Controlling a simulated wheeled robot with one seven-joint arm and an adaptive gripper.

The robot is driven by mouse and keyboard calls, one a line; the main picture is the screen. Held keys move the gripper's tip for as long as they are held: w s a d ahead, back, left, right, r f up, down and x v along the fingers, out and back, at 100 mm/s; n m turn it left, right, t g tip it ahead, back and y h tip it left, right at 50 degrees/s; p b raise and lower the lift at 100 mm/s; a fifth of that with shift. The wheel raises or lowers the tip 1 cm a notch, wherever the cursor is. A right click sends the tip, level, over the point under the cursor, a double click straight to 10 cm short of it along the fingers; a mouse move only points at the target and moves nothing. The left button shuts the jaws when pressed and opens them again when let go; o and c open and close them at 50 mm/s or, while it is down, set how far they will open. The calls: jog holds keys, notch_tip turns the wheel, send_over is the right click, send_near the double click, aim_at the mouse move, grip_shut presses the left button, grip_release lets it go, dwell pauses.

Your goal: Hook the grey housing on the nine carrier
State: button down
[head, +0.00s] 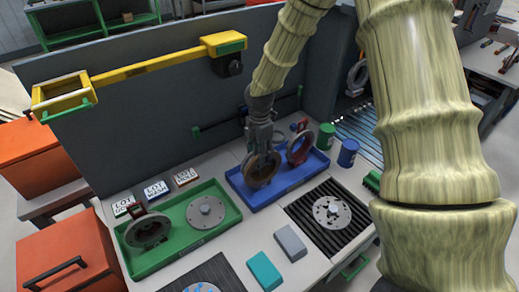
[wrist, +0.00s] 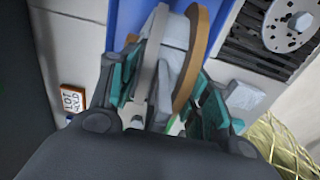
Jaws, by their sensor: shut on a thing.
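My gripper (head: 262,142) points down over the blue tray (head: 240,190) and is shut on a ring-shaped housing (head: 262,171). In the wrist view the housing (wrist: 174,62) shows a grey body with a brown rim on one side, standing on edge between the teal finger pads (wrist: 165,95). Its underside is at the blue tray; I cannot tell whether it touches. A darker grey housing (head: 148,231) stands in the green tray (head: 190,238) at left. A reddish ring housing (head: 300,148) stands in the blue tray, right of my gripper. No carrier marked nine is readable.
A yellow rail (head: 150,66) with an open yellow end frame (head: 64,94) runs along the grey panel (head: 120,125). Green (head: 326,136) and blue (head: 348,152) cans stand right of the blue tray. A flange sits on a black grate (head: 305,215). Lot cards (head: 156,190) stand behind the green tray.

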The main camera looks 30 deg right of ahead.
jog(key=shift+f, duration=0.1)
dwell(0.3)
jog(key=c, duration=0.7)
grip_release()
jog(key=shift+f+b, duration=0.3)
jog(key=shift+b, duration=0.4)
notch_tip(320, 180, up, 11)
jog(key=b, duration=0.3)
jog(key=shift+d+r, duration=0.1)
jog(key=shift+r, duration=0.1)
